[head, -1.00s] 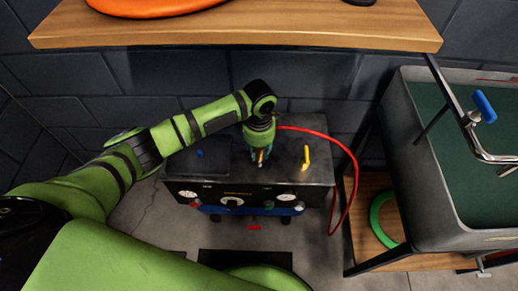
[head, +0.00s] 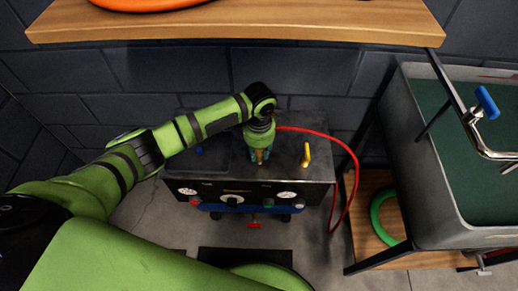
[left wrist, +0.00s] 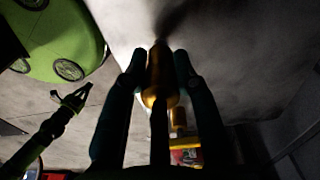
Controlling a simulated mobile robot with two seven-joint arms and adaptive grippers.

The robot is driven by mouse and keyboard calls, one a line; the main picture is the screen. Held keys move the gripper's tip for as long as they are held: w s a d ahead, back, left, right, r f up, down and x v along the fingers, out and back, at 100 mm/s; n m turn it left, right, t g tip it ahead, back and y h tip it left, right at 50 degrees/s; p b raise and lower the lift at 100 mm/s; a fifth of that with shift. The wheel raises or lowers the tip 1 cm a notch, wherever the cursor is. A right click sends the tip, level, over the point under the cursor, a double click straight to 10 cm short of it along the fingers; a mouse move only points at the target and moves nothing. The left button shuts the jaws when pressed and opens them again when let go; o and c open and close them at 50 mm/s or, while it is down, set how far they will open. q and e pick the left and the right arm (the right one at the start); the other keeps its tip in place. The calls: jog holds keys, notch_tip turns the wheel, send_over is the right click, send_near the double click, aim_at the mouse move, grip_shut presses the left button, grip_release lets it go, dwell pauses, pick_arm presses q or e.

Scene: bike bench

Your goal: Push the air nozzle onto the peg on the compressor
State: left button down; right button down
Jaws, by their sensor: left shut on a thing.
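My left gripper (head: 260,158) is over the top of the dark compressor (head: 285,172), pointing down. No peg can be made out under the gripper. A yellow upright part (head: 306,155) stands on the compressor top to the right. A dark, claw-ended green limb (left wrist: 66,108), apparently my right arm, shows at left; its finger state is unclear.
A red hose (head: 348,165) curves from behind the gripper down the compressor's right side. A wooden shelf (head: 235,27) hangs above. Gauges line the compressor's front.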

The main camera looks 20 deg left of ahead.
pick_arm(q)
jog(key=shift+f, duration=0.4)
pick_arm(e)
jog(key=shift+d+f, duration=0.15)
pick_arm(q)
jog(key=shift+f, duration=0.3)
pick_arm(e)
jog(key=shift+s+f, duration=0.15)
jog(key=shift+s, duration=0.25)
pick_arm(q)
jog(key=c, duration=0.9)
grip_release()
jog(key=shift+r, duration=0.2)
notch_tip(320, 180, up, 12)
jog(key=shift+f, duration=0.15)
pick_arm(e)
jog(key=shift+w, duration=0.2)
